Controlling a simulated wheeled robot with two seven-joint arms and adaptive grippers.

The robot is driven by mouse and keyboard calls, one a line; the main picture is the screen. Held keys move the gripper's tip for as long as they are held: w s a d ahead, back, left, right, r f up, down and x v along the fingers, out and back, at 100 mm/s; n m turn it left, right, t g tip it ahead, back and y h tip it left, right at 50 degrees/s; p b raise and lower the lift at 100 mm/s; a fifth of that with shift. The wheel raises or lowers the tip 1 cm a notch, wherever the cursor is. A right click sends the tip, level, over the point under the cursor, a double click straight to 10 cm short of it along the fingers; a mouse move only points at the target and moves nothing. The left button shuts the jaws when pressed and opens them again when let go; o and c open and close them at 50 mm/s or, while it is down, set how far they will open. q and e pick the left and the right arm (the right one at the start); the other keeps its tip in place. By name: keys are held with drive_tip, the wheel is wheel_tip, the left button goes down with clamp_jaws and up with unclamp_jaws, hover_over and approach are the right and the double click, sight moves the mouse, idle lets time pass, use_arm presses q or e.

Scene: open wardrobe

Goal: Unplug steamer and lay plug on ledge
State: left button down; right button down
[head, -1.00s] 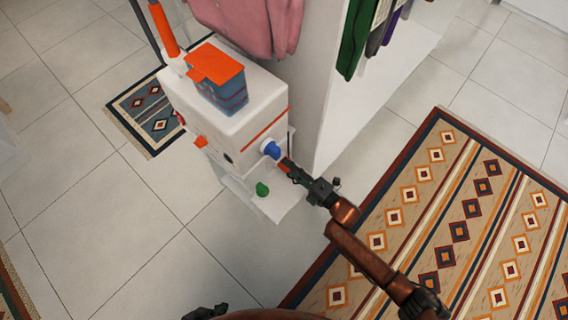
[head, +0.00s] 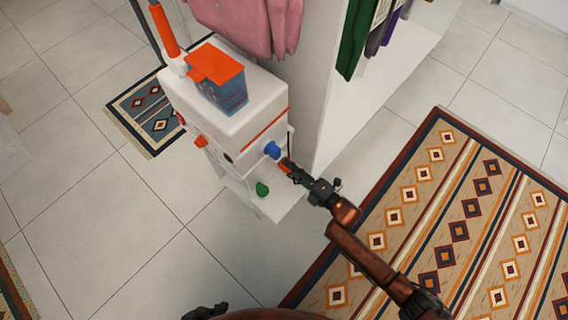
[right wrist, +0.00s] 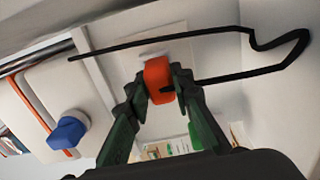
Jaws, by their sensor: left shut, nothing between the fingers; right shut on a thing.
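The steamer (head: 235,120) is a white box with an orange stripe, a blue knob (head: 271,149) and an orange-lidded tank (head: 217,78) on top. My right gripper (head: 288,168) is shut on the orange plug (right wrist: 158,80), close to the steamer's right side. A black cable (right wrist: 205,80) runs from the plug. A pale plate (right wrist: 150,52) lies right behind the plug; I cannot tell whether the plug still sits in a socket. A low white ledge (head: 278,207) juts out below the steamer. My left gripper (head: 205,312) is shut and empty at the bottom edge, mostly cut off.
A white wardrobe panel (head: 318,100) stands right behind the plug. Pink (head: 245,25) and green (head: 355,40) clothes hang above. A patterned rug (head: 450,220) lies at right, a smaller one (head: 150,115) at left. The tiled floor in front is clear.

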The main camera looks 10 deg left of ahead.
drive_tip(key=shift+p+v, duration=0.45)
drive_tip(key=shift+v, duration=0.7)
idle(0.9)
drive_tip(key=p+v, duration=0.1)
drive_tip(key=v, duration=0.2)
drive_tip(key=shift+s+d+r, duration=0.1)
drive_tip(key=shift+s+d, duration=0.15)
idle(0.4)
